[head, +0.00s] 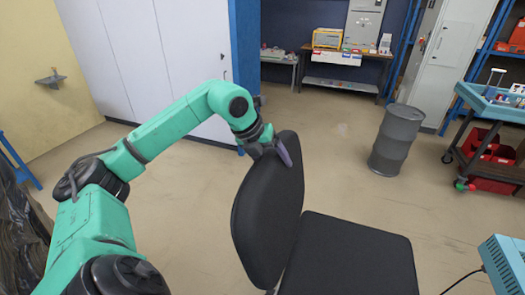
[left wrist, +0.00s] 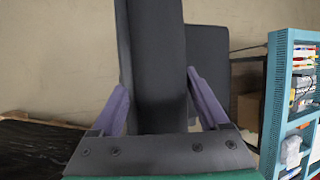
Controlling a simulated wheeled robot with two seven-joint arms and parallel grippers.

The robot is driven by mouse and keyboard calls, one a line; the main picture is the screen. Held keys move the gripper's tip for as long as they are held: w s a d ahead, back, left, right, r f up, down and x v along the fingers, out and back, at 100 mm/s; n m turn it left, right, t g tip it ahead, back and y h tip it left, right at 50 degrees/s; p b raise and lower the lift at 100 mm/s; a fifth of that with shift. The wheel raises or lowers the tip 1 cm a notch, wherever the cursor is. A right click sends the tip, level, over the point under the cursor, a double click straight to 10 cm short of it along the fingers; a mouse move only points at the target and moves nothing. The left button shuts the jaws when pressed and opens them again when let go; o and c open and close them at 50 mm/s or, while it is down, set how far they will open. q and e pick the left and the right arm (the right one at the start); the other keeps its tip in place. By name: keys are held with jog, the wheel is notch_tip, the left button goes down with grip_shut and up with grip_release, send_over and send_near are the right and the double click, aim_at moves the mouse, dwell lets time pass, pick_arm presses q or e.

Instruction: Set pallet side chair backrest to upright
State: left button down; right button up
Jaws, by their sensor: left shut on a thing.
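The black chair's backrest (head: 268,215) stands up from the left edge of its flat seat (head: 350,262) in the head view. It looks steep, but I cannot judge its exact angle. My left gripper (head: 275,148) is at the top of the backrest, one purple finger showing against its edge. In the left wrist view the backrest (left wrist: 158,60) runs between both purple fingers of the left gripper (left wrist: 157,85), which is shut on it. The seat (left wrist: 208,60) shows behind it there. The chair's base is mostly hidden. My right gripper is not in view.
A grey drum (head: 397,140) and a blue-topped cart (head: 490,105) stand at the right. A blue unit (head: 505,265) is at the lower right. A dark wrapped load (head: 22,235) lies at the far left. Open floor lies behind the chair.

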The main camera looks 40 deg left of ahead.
aim_at(286, 185)
pick_arm(q)
jog(key=d, duration=0.1)
jog(key=d+p, duration=0.1)
jog(key=d, duration=0.2)
jog(key=shift+w+p, duration=0.35)
jog(key=shift+w+d+f, duration=0.1)
jog(key=shift+d+f, duration=0.15)
jog(key=shift+f, duration=0.1)
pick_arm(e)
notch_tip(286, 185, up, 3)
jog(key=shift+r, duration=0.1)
pick_arm(q)
grip_release()
jog(key=shift+a+r+b, duration=0.15)
jog(key=shift+b, duration=0.2)
jog(key=b+v, duration=0.1)
jog(key=v, duration=0.5)
jog(key=shift+w+r+b, duration=0.15)
jog(key=shift+w+b, duration=0.05)
jog(key=shift+b, duration=0.2)
jog(key=v, duration=0.8)
jog(key=shift+s+a, duration=0.15)
jog(key=shift+a, duration=0.1)
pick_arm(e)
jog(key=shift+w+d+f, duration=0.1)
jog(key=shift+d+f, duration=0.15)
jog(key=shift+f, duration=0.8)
